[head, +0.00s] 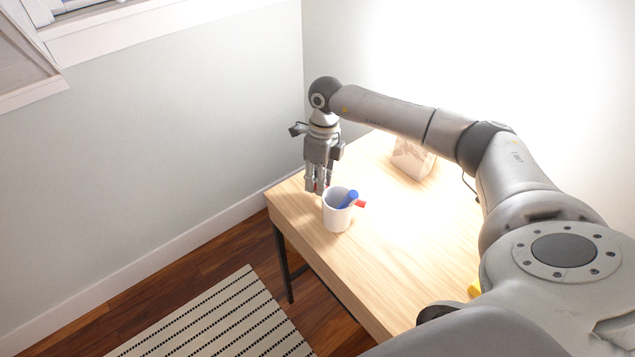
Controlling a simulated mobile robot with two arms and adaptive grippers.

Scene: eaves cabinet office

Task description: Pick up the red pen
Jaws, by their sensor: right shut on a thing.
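My right gripper (317,188) points down at the table's far left corner, just behind and left of a white mug (336,218). Its fingers are shut on a red thing, apparently the red pen; only a little red shows at the fingertips. A red end (360,204) sticks out at the right of the mug's rim. The mug hides what lies between, so I cannot tell whether both red parts are one pen. A blue pen (349,198) leans in the mug, tilted to the right. My left gripper is out of view.
The wooden table (385,250) is mostly bare in front. A pale patterned box (412,158) stands at the back, near the wall. A small yellow thing (474,289) shows at the right, partly hidden by my arm. A striped rug (222,322) lies on the floor.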

